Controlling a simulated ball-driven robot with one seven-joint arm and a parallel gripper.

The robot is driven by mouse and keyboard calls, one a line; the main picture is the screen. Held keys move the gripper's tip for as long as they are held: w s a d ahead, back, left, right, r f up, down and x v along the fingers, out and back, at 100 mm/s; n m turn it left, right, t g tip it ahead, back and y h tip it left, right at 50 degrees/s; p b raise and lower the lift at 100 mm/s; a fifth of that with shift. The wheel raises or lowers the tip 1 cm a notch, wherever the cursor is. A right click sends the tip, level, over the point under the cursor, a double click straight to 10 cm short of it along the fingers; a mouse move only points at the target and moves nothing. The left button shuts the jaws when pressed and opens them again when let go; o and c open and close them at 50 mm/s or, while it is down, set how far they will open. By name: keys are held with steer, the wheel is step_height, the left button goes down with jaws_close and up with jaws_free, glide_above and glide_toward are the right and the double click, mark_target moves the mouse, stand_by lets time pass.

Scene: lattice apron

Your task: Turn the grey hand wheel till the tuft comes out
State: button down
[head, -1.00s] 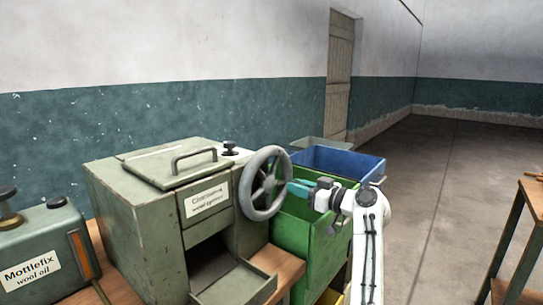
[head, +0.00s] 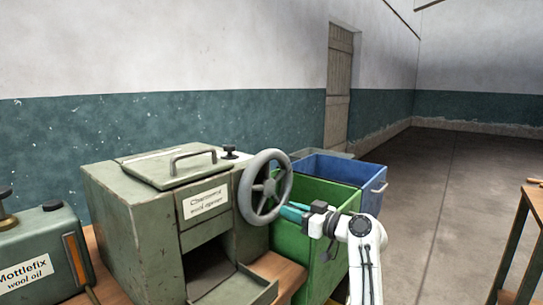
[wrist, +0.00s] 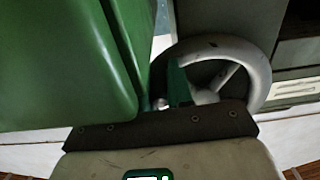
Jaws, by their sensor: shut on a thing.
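The grey hand wheel (head: 247,180) stands upright on the right side of the green wool opener (head: 135,225). My gripper (head: 291,211) is at the lower right of the wheel, its teal fingers shut on the wheel. In the wrist view the wheel's rim (wrist: 262,65) arcs beyond the gripper, and a teal finger (wrist: 178,84) shows at it; the exact contact is partly hidden. The opener's front has a dark opening above a tray (head: 250,293). No tuft is visible in the part of the tray I see.
A green bin (head: 338,195) and a blue bin (head: 375,190) stand close behind and beside my gripper. The green bin's wall (wrist: 65,70) fills the wrist view's left. A wool oil can (head: 50,235) is at left. Open floor lies right, before a wooden stand (head: 520,240).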

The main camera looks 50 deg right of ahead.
mark_target(264, 224)
steer(key=shift+w+a+r, duration=0.15)
steer(key=shift+a, duration=0.1)
steer(key=shift+a+f+b, duration=0.2)
steer(key=shift+a+f, duration=0.15)
steer(key=shift+a, duration=0.5)
steer(key=shift+a+f+b, duration=0.15)
steer(key=shift+a+f, duration=0.2)
steer(key=shift+a, duration=0.45)
steer(key=shift+f, duration=0.1)
steer(key=a, duration=0.4)
steer(key=shift+f+p, duration=0.1)
steer(key=shift+p, duration=0.2)
steer(key=shift+d, duration=0.1)
